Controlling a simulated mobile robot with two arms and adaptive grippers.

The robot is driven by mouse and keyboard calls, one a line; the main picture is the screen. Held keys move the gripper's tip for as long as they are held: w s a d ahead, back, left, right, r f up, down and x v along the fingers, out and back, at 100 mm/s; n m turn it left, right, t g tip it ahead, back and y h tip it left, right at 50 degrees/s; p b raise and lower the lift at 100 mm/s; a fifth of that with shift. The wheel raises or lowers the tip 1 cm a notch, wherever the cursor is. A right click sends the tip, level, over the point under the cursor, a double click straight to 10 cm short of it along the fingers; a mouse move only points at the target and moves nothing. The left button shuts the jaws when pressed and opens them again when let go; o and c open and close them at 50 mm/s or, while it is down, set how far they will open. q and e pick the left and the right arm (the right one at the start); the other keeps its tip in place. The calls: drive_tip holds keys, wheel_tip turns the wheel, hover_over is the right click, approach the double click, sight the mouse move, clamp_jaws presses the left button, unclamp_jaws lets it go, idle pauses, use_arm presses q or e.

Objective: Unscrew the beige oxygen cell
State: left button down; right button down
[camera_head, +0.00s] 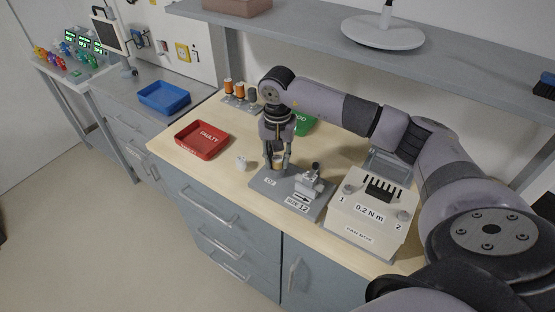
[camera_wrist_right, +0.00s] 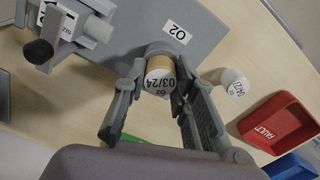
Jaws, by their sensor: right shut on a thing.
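The beige oxygen cell (camera_wrist_right: 160,86) stands upright on the grey plate marked O2, its white top labelled O2 03/24; it also shows in the head view (camera_head: 279,160). My right gripper (camera_head: 277,167) comes down from above with one finger on each side of the cell and is shut on it. In the right wrist view the fingers (camera_wrist_right: 161,80) flank its sides. My left gripper is not in view.
A white cell (camera_head: 241,162) labelled 04/27 stands beside the grey plate (camera_head: 262,183). A red FAULTY tray (camera_head: 202,139) lies left, a green tray (camera_head: 304,124) behind my gripper.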

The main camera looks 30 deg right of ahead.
drive_tip(key=n+b, duration=0.2)
drive_tip(key=n, duration=0.1)
drive_tip(key=shift+f, duration=0.1)
drive_tip(key=shift+n+b, duration=0.35)
drive_tip(key=shift+n, duration=0.65)
drive_tip(key=c, duration=1.4)
unclamp_jaws()
drive_tip(key=shift+c, duration=0.2)
drive_tip(key=shift+r, duration=0.3)
